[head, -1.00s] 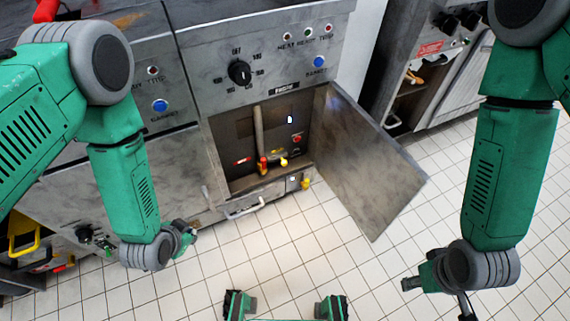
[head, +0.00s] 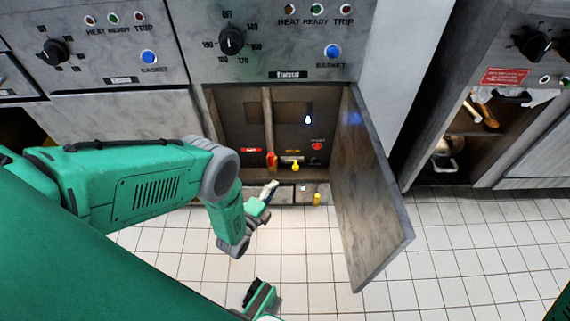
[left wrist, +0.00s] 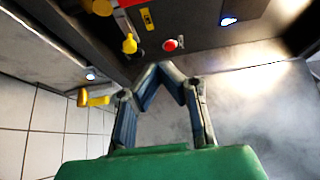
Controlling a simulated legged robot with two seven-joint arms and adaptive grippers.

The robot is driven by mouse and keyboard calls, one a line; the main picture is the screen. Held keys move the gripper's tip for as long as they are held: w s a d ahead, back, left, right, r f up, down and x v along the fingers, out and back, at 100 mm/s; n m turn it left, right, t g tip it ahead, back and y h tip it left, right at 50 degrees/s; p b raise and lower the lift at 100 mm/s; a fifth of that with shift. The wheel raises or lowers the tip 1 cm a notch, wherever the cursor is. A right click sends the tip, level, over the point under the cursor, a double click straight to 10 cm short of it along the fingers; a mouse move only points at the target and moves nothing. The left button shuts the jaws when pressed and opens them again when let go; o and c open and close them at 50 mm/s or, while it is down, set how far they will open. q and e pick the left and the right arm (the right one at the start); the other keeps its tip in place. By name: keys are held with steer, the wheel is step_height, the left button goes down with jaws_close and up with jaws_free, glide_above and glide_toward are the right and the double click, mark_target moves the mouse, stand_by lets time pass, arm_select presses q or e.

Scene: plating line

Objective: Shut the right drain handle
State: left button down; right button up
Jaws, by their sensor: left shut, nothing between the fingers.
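The open cabinet (head: 240,113) holds a vertical pipe with a red handle (head: 272,160) at its foot and a yellow handle (head: 295,166) to its right. Another yellow handle (head: 317,199) sticks out at the lower front edge. I cannot tell for sure which is the right drain handle. The left wrist view shows one yellow handle (left wrist: 129,44) beyond the fingers and another yellow one (left wrist: 95,98) to their left. My left gripper (head: 270,188) is shut and empty, in front of the cabinet's lower edge; its fingertips meet in the wrist view (left wrist: 160,68).
The cabinet door (head: 375,200) stands open on the right, its panel jutting over the floor. A red button (head: 317,146) sits inside the cabinet. Another open cabinet with items stands at the far right. The tiled floor (head: 470,250) is clear.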

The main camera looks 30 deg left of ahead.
mark_target(271, 159)
arm_select(q)
steer(key=w+a+b, duration=0.1)
steer(key=w, duration=0.2)
steer(key=w+a+b, duration=0.1)
steer(key=w+b, duration=0.1)
steer(key=w, duration=0.1)
steer(key=w+a+b, duration=0.1)
steer(key=w, duration=0.2)
steer(key=shift+w+a+f, duration=0.1)
steer(key=shift+f, duration=0.15)
steer(key=shift+a+b, duration=0.2)
steer(key=shift+b, duration=0.1)
steer(key=shift+d+r, duration=0.15)
steer(key=shift+r, duration=0.05)
arm_select(e)
steer(key=shift+a+f, duration=0.15)
steer(key=shift+f, duration=0.9)
steer(key=shift+a+f, duration=0.15)
steer(key=shift+f, duration=0.9)
